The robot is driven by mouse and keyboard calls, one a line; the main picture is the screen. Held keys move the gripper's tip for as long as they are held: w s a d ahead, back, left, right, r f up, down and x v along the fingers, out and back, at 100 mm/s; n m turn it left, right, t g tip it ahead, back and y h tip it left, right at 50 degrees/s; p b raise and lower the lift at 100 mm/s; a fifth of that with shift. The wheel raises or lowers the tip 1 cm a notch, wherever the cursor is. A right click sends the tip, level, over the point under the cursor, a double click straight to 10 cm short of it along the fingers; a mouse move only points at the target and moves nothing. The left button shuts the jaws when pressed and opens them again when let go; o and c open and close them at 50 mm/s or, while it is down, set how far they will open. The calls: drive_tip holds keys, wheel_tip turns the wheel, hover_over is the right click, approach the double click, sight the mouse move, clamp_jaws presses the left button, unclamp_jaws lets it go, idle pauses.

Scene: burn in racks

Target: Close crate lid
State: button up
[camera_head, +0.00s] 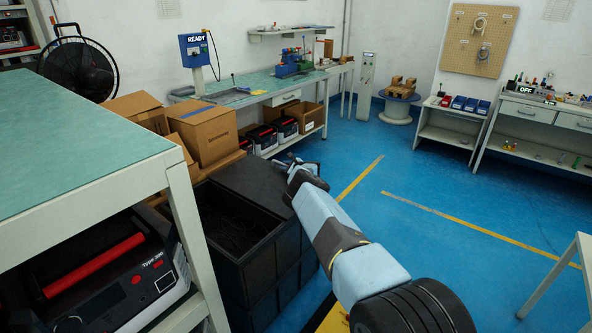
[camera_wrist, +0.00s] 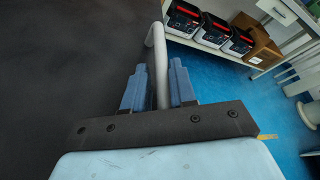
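The black crate (camera_head: 264,262) stands on the floor beside the green-topped table in the head view, with its dark inside partly showing. Its black lid (camera_head: 258,184) is at the crate's far side and leaves the near part uncovered; its exact tilt is hard to tell. The lid also fills the left of the wrist view (camera_wrist: 60,70). A pale bent handle (camera_wrist: 159,60) runs between the blue fingers of my gripper (camera_wrist: 159,88), which sit close on both sides of it. In the head view my gripper (camera_head: 298,168) is at the lid's right edge.
The green-topped table (camera_head: 75,150) with a Type 3000 unit (camera_head: 130,275) below stands close on the left. Cardboard boxes (camera_head: 205,135) are behind the crate. A workbench (camera_head: 260,92) stands farther back. The blue floor to the right is open.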

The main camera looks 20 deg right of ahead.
drive_tip(key=shift+v, duration=6.55)
